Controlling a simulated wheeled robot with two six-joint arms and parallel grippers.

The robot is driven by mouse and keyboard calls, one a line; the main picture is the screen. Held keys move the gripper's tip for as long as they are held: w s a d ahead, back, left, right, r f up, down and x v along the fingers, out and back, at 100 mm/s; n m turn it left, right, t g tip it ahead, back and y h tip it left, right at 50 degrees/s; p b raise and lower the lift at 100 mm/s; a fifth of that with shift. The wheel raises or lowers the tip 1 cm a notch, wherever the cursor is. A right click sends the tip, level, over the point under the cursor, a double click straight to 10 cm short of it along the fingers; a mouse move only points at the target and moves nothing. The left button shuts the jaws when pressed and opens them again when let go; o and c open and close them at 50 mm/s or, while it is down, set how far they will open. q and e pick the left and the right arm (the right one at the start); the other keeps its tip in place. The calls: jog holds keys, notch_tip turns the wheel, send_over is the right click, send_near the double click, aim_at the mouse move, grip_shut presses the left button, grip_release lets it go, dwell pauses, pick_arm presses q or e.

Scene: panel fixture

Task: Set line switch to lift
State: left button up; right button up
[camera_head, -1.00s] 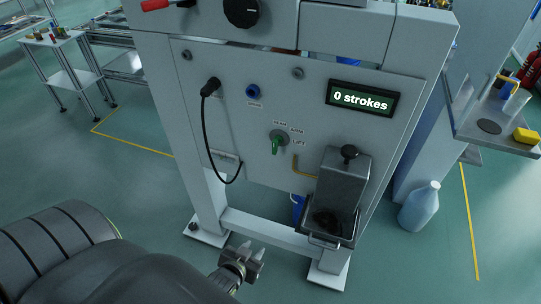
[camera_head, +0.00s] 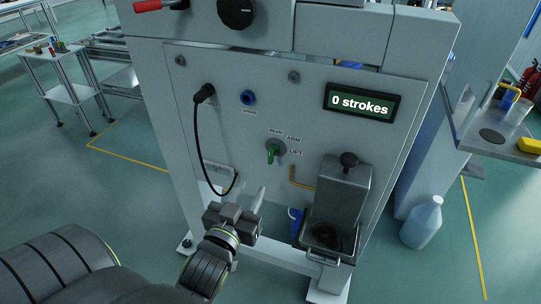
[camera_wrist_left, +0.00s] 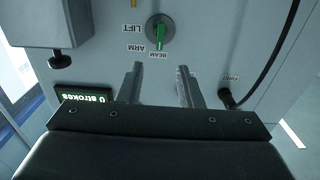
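The line switch (camera_head: 272,152) is a round selector with a green handle on the grey panel. Labels BEAM, ARM and LIFT sit above and to its right. The handle looks roughly vertical, in line with BEAM; in the left wrist view, where labels appear upside down, the switch (camera_wrist_left: 160,30) is at top centre. My left gripper (camera_head: 243,192) is below and left of the switch, apart from it. In the left wrist view the fingers of this gripper (camera_wrist_left: 160,72) are spread with nothing between them. My right gripper is not in view.
A black cable (camera_head: 197,140) hangs left of the switch. A blue knob (camera_head: 248,98) is up and left. A brass hook (camera_head: 298,180) and a grey box with a black knob (camera_head: 342,190) stand to the right. The display (camera_head: 361,103) reads 0 strokes.

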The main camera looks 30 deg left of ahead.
aim_at(269, 157)
pick_arm(q)
jog(key=x, duration=1.4)
jog(key=shift+c, duration=0.3)
grip_shut()
